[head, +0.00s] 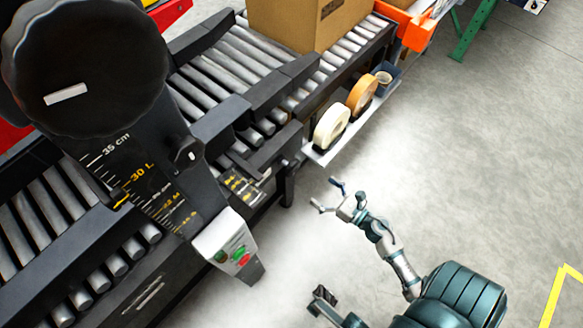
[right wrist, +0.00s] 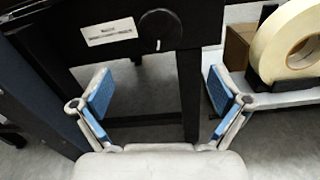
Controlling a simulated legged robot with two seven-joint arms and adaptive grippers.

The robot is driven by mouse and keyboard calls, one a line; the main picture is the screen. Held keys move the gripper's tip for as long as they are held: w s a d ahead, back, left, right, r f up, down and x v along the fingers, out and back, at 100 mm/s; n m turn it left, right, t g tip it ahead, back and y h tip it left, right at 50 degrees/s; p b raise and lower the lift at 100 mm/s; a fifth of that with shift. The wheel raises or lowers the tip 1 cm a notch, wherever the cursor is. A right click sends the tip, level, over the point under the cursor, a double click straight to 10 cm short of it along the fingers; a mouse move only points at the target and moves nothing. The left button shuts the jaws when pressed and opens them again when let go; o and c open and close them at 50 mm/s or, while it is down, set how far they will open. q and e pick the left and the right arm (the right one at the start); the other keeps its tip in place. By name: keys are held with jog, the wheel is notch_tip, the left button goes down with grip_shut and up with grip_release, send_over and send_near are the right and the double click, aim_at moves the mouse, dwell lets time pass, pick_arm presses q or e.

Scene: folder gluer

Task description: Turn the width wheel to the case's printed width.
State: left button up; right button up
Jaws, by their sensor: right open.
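The width wheel (head: 85,65) is a large black knurled disc at the upper left of the head view, with one white mark at its lower left. Below it runs a black scale (head: 140,177) with white and yellow marks; "35 cm" and "30" are readable, and a yellow line lies near 30. The cardboard case (head: 300,22) sits on the rollers at the top; its print is too small to read. My right gripper (head: 323,194) is open and empty, apart from the wheel, low beside the conveyor. Its open fingers (right wrist: 160,100) also show in the right wrist view.
A control box (head: 226,243) with green and red buttons stands below the scale. A shelf with a cream tape roll (head: 332,127) and an orange roll (head: 362,95) edges the conveyor. In the wrist view, a black knob (right wrist: 160,30) is ahead.

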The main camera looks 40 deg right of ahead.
aim_at(295, 170)
jog(key=w, duration=0.8)
jog(key=w+a, duration=0.1)
jog(key=w, duration=0.3)
jog(key=shift+w+a, duration=0.1)
jog(key=shift+w, duration=0.05)
jog(key=c, duration=1.2)
